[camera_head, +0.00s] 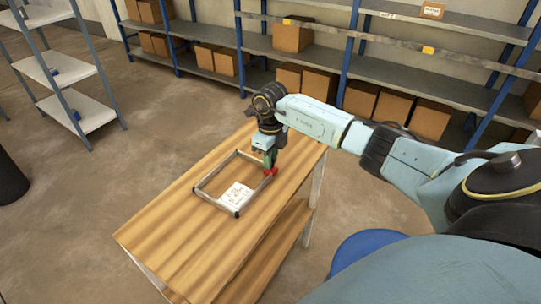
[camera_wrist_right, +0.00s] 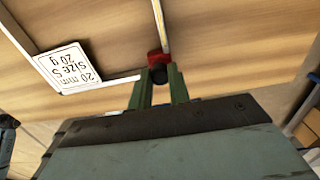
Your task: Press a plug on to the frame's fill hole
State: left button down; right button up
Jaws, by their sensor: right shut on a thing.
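A thin grey rectangular frame (camera_head: 216,204) lies on the wooden table. My right gripper (camera_head: 270,163) points down at the frame's right corner. In the wrist view its two green fingers (camera_wrist_right: 158,80) are shut on a red and black plug (camera_wrist_right: 157,58). The plug sits at the corner where two frame bars (camera_wrist_right: 165,28) meet; whether it touches the frame cannot be told. The fill hole is not visible. My left gripper is out of view.
The wooden table (camera_head: 180,243) has bare room in front of the frame. Shelves with cardboard boxes (camera_head: 292,36) stand along the back wall. A white shelf rack (camera_head: 85,110) stands at the left. The floor between is clear.

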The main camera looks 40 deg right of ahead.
jog(key=shift+f, duration=0.25)
dwell(0.6)
jog(key=o, duration=0.9)
jog(key=shift+r, duration=0.1)
jog(key=shift+r+p, duration=2.75)
jog(key=shift+r, duration=0.7)
